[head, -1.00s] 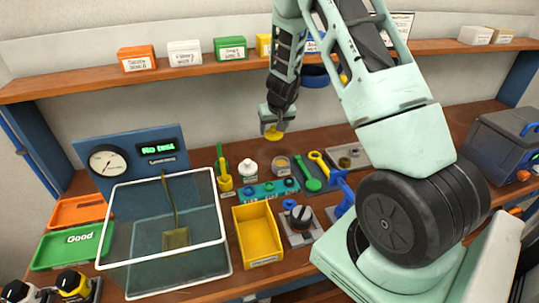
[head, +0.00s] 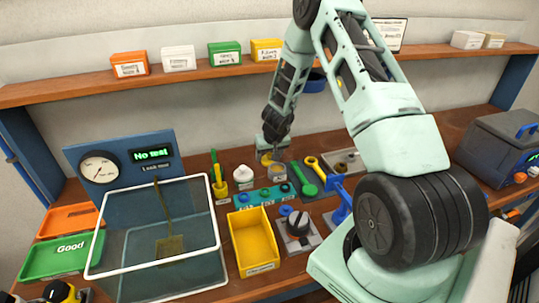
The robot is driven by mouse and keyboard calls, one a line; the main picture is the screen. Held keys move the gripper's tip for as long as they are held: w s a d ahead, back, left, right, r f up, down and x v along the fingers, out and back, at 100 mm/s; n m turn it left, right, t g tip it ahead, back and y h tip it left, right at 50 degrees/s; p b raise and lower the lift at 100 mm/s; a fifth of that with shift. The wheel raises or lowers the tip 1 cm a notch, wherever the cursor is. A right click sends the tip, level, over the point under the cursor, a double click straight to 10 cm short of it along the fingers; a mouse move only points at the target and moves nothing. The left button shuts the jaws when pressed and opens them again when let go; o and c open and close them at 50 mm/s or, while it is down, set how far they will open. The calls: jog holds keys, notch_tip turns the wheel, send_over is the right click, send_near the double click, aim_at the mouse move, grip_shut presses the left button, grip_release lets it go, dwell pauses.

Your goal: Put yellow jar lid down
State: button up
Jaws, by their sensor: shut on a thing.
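My gripper (head: 267,153) is low over the back of the bench, pointing down. It is shut on the yellow jar lid (head: 265,159), which shows only as a small yellow patch under the fingers. The open jar (head: 278,173), greyish with a pale label, stands just in front and to the right of the lid. I cannot tell whether the lid touches the bench.
A white-capped bottle (head: 243,176) and a yellow holder with brushes (head: 220,184) stand to the left. A teal strip with several rings (head: 262,198) lies in front. Green (head: 307,180) and yellow (head: 318,167) spoon-like tools lie to the right.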

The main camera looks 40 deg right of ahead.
jog(key=o, duration=1)
jog(key=shift+f, duration=0.1)
jog(key=shift+r, duration=0.25)
jog(key=p+v, duration=0.1)
jog(key=v, duration=1.1)
jog(key=s+a+r+n+y, duration=0.2)
jog(key=a+r, duration=0.1)
jog(key=a, duration=0.7)
jog(key=s+a+r+n+g+y, duration=0.1)
jog(key=s+a+r+n, duration=0.15)
jog(key=a, duration=0.75)
jog(key=s+a+r+n+y, duration=0.1)
jog(key=a+r+n+y, duration=0.15)
jog(key=a, duration=0.65)
jog(key=s+a+r+n+g+h, duration=0.1)
jog(key=s+a+n, duration=0.1)
jog(key=s, duration=0.5)
jog(key=s+a+r+n+g+h, duration=0.1)
jog(key=s+a, duration=0.3)
jog(key=s, duration=0.4)
jog(key=s+a+r+n+g+h, duration=0.1)
jog(key=s+a+r+n, duration=0.2)
jog(key=s, duration=0.5)
jog(key=shift+s+a, duration=0.15)
jog(key=shift+a, duration=0.4)
